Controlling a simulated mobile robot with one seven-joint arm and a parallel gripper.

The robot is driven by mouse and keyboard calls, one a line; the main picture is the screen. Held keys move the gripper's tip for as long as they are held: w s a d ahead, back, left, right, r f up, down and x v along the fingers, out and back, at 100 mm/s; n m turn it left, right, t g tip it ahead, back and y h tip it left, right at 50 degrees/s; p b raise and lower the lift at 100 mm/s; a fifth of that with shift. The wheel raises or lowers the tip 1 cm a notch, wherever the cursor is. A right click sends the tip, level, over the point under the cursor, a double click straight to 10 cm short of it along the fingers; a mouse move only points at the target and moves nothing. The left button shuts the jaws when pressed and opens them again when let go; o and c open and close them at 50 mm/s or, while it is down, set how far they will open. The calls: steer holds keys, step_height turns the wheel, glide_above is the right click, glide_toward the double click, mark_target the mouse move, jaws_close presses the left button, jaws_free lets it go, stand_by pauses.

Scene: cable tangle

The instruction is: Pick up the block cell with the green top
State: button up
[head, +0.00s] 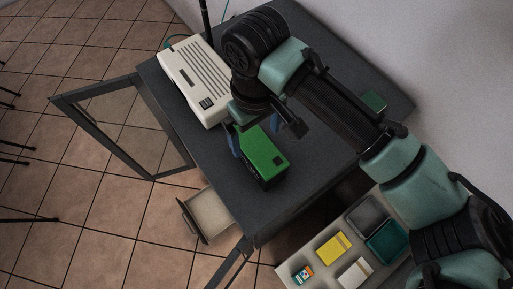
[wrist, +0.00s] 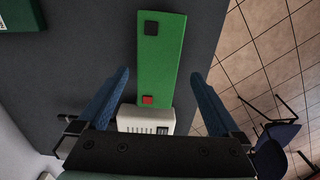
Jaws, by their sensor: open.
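The block cell with the green top (head: 262,152) lies on the dark tabletop near its front edge. It also shows in the wrist view (wrist: 161,60), long and flat, with a black terminal and a red terminal on top. My gripper (head: 254,132) is open above it. In the wrist view, my gripper's blue fingers (wrist: 158,78) stand apart, one on each side of the cell's near end, with nothing held. I cannot tell how far the fingertips are above the cell.
A white vented box (head: 195,80) stands left of the cell. A dark green item (head: 373,100) lies on the tabletop (head: 310,165) at right. A compartmented tray (head: 323,270) with small items is at front right. An open framed door (head: 125,120) and open drawer (head: 208,214) jut out left.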

mark_target(256, 143)
steer(key=f+p, duration=0.1)
steer(key=f, duration=0.4)
steer(key=shift+w, duration=0.2)
steer(key=shift+c, duration=0.2)
jaws_close()
steer(key=shift+w+r, duration=0.15)
